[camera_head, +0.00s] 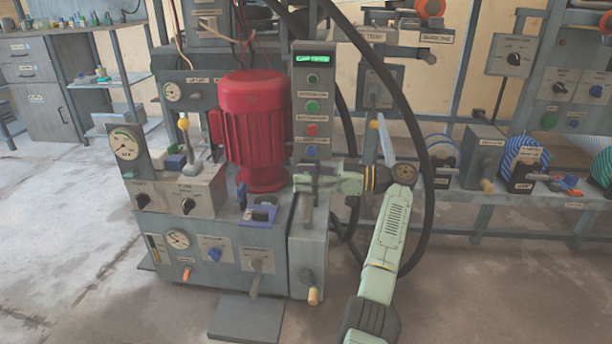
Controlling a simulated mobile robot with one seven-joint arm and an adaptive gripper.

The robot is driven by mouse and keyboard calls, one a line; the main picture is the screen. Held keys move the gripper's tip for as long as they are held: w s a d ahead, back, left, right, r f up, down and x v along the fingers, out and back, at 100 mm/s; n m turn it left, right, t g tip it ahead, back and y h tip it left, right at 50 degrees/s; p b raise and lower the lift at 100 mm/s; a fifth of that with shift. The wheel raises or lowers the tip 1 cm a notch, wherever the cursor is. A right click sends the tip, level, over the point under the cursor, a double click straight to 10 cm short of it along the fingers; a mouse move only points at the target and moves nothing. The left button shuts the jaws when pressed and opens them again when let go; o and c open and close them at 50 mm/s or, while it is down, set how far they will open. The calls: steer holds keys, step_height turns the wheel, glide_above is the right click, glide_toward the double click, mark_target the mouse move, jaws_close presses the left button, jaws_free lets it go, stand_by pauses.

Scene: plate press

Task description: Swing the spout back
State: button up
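My arm comes in from the bottom right, and my gripper (303,183) points left at the front of the control column, just right of the red motor (257,125). It is level with the top of a short grey upright (307,208) on the machine's right block. The fingers are small here, and I cannot tell whether they are open, shut or touching the upright. No part is clearly readable as the spout. A grey downward piece (256,280) sticks out of the lower front under a label. A wooden-tipped lever (312,293) hangs right of it.
The control column (312,100) carries a lit green display and coloured buttons. Left are gauges and a knob box (178,190). Black hoses (415,130) loop behind my arm. A shelf with reels (520,160) stands right. A grey plate (245,318) lies on the floor; floor at left is clear.

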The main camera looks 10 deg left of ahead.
steer(key=shift+d, duration=0.15)
steer(key=w+d, duration=0.1)
steer(key=d, duration=1)
steer(key=shift+d, duration=0.4)
